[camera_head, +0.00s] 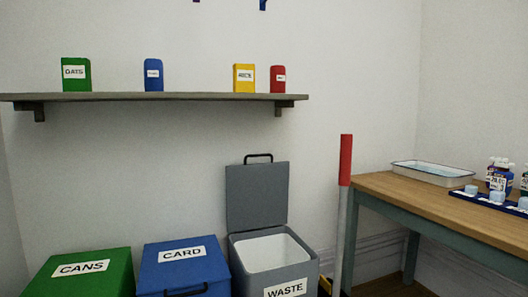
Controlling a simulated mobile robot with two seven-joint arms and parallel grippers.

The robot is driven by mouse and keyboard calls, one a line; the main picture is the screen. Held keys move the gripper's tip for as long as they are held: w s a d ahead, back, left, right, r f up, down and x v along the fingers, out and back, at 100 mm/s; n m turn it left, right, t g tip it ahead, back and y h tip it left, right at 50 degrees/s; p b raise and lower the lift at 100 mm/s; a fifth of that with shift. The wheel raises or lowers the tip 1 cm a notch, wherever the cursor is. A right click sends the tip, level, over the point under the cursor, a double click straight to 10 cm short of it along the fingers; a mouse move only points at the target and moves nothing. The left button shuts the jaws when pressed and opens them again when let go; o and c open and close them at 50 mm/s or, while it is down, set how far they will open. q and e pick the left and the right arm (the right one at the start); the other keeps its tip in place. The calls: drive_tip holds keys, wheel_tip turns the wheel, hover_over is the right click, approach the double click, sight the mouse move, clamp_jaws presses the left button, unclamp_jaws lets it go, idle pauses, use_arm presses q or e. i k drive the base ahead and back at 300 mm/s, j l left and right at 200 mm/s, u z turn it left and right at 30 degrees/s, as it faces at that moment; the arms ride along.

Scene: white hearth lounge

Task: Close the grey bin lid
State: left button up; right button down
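The grey bin (245,263), labelled WASTE, stands low in the middle of the head view. Its grey lid (257,197) is open and stands upright at the back of the bin, near the wall. A dark handle (258,157) sits on the lid's top edge. The pale inside of the bin shows, and I see nothing in it. The bin's lower part is cut off by the frame. Neither of my grippers is in view.
A green CANS bin (105,285) and a blue CARD bin (190,271), both closed, stand left of the grey bin. A red-and-white post (345,165) and wooden table (400,190) are to its right. A shelf (150,97) with several containers is above.

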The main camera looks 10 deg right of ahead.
sight(256, 195)
drive_tip(key=i, duration=0.95)
drive_tip(key=u, duration=1.4)
